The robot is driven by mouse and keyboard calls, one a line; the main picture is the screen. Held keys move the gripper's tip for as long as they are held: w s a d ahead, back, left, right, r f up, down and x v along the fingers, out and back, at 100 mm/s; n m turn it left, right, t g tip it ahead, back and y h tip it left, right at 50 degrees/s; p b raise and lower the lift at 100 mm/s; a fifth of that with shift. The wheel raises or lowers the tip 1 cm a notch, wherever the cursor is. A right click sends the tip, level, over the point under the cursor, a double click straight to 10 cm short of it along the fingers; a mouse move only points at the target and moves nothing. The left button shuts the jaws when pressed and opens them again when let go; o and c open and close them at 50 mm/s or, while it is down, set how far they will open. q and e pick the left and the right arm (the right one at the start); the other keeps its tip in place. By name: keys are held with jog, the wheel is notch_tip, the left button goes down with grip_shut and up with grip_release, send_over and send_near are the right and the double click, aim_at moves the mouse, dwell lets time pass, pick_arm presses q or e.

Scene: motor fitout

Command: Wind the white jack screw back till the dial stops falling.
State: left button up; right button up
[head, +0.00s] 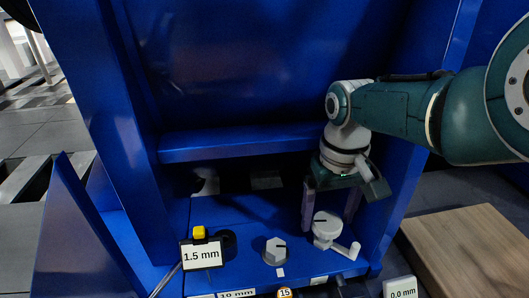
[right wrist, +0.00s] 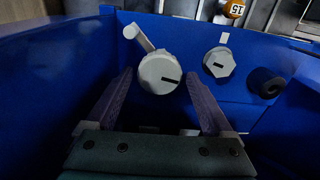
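The white jack screw (head: 326,224) is a round white knob with a dark index line and a crank handle, standing on the blue ledge. The handle points to the lower right in the head view. In the right wrist view the knob (right wrist: 160,73) sits between my fingertips, with its handle to the upper left. My right gripper (head: 331,212) is open, one finger on each side of the knob; small gaps show beside it in the wrist view (right wrist: 158,82). A dial readout (head: 201,256) shows 1.5 mm; another (head: 401,289) shows 0.0 mm. My left gripper is not in view.
A grey hexagonal knob (head: 275,251) stands left of the jack screw, also in the right wrist view (right wrist: 219,62). A black round part (head: 227,241) is further left. Blue cabinet walls enclose the ledge on the sides and back. A wooden surface (head: 470,250) lies right.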

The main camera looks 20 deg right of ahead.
aim_at(327, 220)
jog(key=shift+o, duration=0.7)
jog(key=shift+s, duration=0.1)
notch_tip(327, 220, up, 10)
jog(key=p, duration=0.9)
jog(key=shift+f, duration=0.1)
dwell(0.7)
